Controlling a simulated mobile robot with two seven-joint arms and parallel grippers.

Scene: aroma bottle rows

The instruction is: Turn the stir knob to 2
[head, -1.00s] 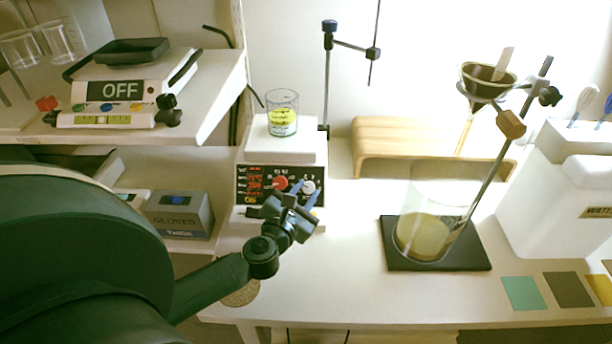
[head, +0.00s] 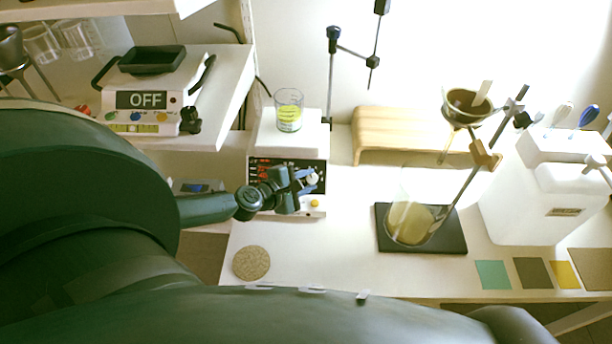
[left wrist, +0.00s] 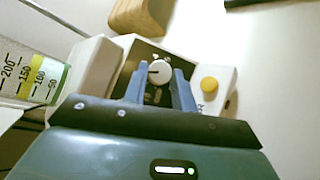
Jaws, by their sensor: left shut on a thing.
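The stir knob is the white knob (head: 313,178) on the right side of the hot-plate stirrer's (head: 272,165) black front panel. It also shows in the left wrist view (left wrist: 159,71), between my blue fingers. My left gripper (head: 306,181) is at the panel and shut on this knob. The left gripper in the wrist view (left wrist: 157,88) reaches the knob from both sides. The scale around the knob is too small and partly covered, so I cannot read its setting. My arm and gripper hide part of the panel, including the red knob. My right gripper is out of view.
A beaker (head: 289,110) with yellow-green liquid stands on the stirrer's plate. A yellow button (left wrist: 209,84) sits right of the knob. A balance (head: 150,100) is at left. A large beaker (head: 410,218) stands on a black base to the right. The bench between is clear.

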